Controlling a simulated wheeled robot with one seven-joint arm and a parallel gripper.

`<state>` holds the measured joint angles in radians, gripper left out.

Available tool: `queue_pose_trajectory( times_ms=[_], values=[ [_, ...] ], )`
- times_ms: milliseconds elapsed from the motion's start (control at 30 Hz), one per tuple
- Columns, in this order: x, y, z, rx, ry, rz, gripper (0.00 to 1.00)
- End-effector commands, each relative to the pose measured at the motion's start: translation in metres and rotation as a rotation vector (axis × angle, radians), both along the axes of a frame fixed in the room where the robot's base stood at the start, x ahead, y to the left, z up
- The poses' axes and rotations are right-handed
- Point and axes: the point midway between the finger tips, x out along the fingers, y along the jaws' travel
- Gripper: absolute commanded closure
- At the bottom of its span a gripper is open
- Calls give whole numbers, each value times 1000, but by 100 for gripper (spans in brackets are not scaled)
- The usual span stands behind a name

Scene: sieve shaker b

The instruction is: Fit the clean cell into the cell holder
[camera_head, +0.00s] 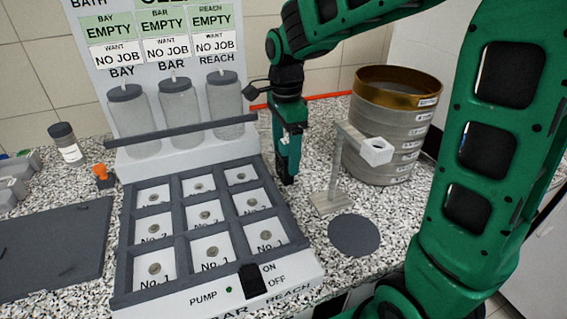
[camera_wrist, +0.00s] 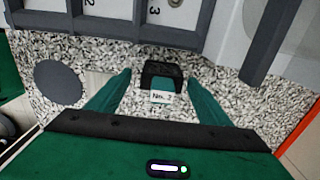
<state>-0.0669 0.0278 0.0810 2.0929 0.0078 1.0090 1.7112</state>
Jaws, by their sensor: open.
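My gripper (camera_head: 288,165) points down over the speckled worktop, just right of the grey-framed panel. In the wrist view its two green fingers (camera_wrist: 160,78) are apart. A small block (camera_wrist: 161,97) with a black top, a green front and a white "No." label shows between the fingers; I cannot tell whether they touch it, and its number is unclear. In the head view this block is not distinguishable. Which thing is the clean cell or the cell holder is not clear.
The panel (camera_head: 175,275) has several numbered compartments with small round discs. Three lidded jars (camera_head: 180,113) stand behind it. A sieve stack (camera_head: 385,150) is back right. A dark disc (camera_head: 354,235) lies in front of the stand. A dark mat (camera_head: 50,250) is left.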

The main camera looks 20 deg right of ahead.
Motion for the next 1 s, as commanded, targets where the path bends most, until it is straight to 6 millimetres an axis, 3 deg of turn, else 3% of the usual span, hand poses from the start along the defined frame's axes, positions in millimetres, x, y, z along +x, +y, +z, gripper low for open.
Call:
queue_pose_trajectory(
  times_ms=[233,567,800,1000],
  values=[
    [3,1,-34,-1,3,0,28],
    [4,1,-42,0,-1,0,28],
    [4,1,-42,0,-1,1,79],
    [4,1,-41,0,-1,1,84]
  ],
)
